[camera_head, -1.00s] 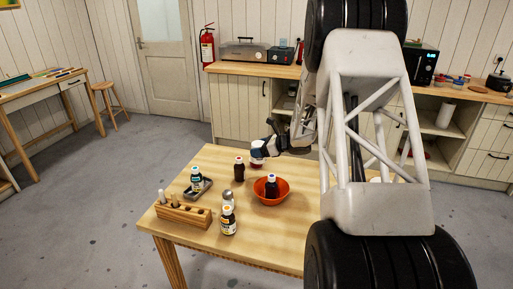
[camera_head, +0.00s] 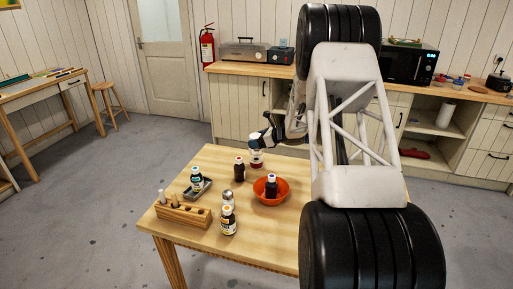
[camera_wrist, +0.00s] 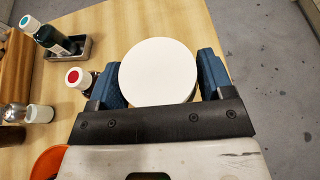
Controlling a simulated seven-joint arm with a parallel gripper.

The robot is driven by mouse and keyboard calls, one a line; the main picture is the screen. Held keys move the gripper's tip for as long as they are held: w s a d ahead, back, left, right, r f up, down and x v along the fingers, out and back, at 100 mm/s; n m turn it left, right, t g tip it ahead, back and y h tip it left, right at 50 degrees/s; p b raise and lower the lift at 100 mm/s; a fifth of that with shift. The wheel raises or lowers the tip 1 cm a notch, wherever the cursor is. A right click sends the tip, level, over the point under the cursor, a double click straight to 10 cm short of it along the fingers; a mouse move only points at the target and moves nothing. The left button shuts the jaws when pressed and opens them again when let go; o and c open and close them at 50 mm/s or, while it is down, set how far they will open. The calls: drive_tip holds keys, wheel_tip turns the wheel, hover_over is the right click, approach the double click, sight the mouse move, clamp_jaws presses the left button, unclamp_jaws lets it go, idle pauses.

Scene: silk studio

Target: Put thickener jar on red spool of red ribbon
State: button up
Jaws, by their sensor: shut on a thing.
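My gripper (camera_wrist: 158,82) is shut on a jar with a round white lid (camera_wrist: 157,70), its blue fingers on either side. I take it for the thickener jar. In the head view my gripper (camera_head: 256,148) is over the far part of the table and the jar (camera_head: 256,153) shows small below it, about upright. A red patch (camera_head: 256,164) shows at the jar's lower end. I cannot tell whether it is part of the jar or the red ribbon spool under it. In the wrist view the lid hides whatever is below.
A dark bottle (camera_head: 239,170) stands close to the jar. An orange bowl (camera_head: 270,200) holds another dark bottle (camera_head: 271,186). A small tray (camera_head: 205,187) with a bottle, a wooden rack (camera_head: 183,213) and a labelled bottle (camera_head: 228,221) stand at the left and front.

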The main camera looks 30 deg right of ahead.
drive_tip(key=shift+f, duration=1.8)
drive_tip(key=shift+f, duration=0.15)
drive_tip(key=o, duration=1)
drive_tip(key=shift+o, duration=0.2)
drive_tip(key=shift+r, duration=0.2)
drive_tip(key=v, duration=1.2)
